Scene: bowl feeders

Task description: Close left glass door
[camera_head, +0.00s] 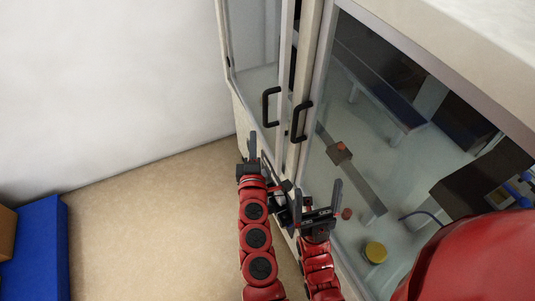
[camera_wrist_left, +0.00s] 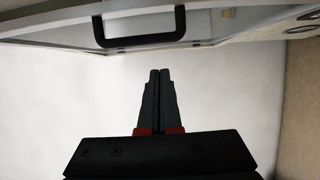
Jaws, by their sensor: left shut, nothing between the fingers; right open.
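The left glass door (camera_head: 254,35) has a pale frame and a black handle (camera_head: 266,107). A narrow dark gap shows between its frame and the neighbouring frame, so it looks slightly ajar. My left gripper (camera_head: 252,146) is shut and empty, just below and left of that handle. In the left wrist view its fingertips (camera_wrist_left: 159,74) are together, apart from a black handle (camera_wrist_left: 138,41) on a pale door frame above. My right gripper (camera_head: 318,195) is open and empty in front of the right glass door (camera_head: 322,165), below its black handle (camera_head: 301,121).
Behind the glass are metal rails, a yellow round part (camera_head: 375,252) and dark equipment. A white wall (camera_head: 110,90) stands at the left. A blue box (camera_head: 40,245) sits at lower left. The brown floor (camera_head: 160,215) between is clear.

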